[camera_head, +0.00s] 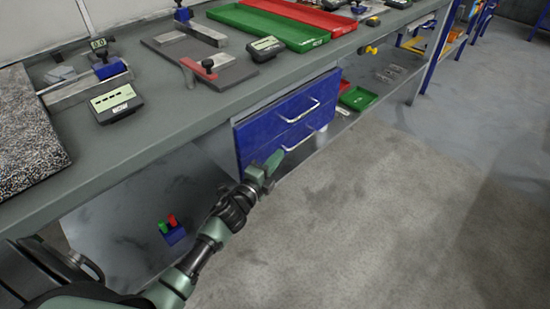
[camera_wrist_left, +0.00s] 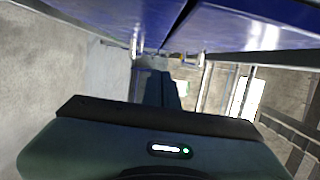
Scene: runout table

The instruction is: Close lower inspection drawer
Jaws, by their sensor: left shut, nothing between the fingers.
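A blue drawer unit hangs under the grey workbench in the head view. Its upper drawer (camera_head: 290,108) and lower drawer (camera_head: 257,157) each have a silver bar handle. The lower drawer appears nearly flush with the upper one; I cannot tell whether a small gap is left. My left gripper (camera_head: 274,160) is shut and empty, its fingertips close to the lower drawer's front near the left end of its handle. I cannot tell whether they touch. In the left wrist view, blue fronts (camera_wrist_left: 240,30) and handles show just beyond the dark fingers. My right gripper is out of view.
The workbench (camera_head: 175,125) top holds gauges, a green tray (camera_head: 270,25) and a red tray (camera_head: 300,12). The lower shelf (camera_head: 125,215) carries a small blue holder (camera_head: 174,235) and a green bin (camera_head: 358,98). The floor to the right is clear.

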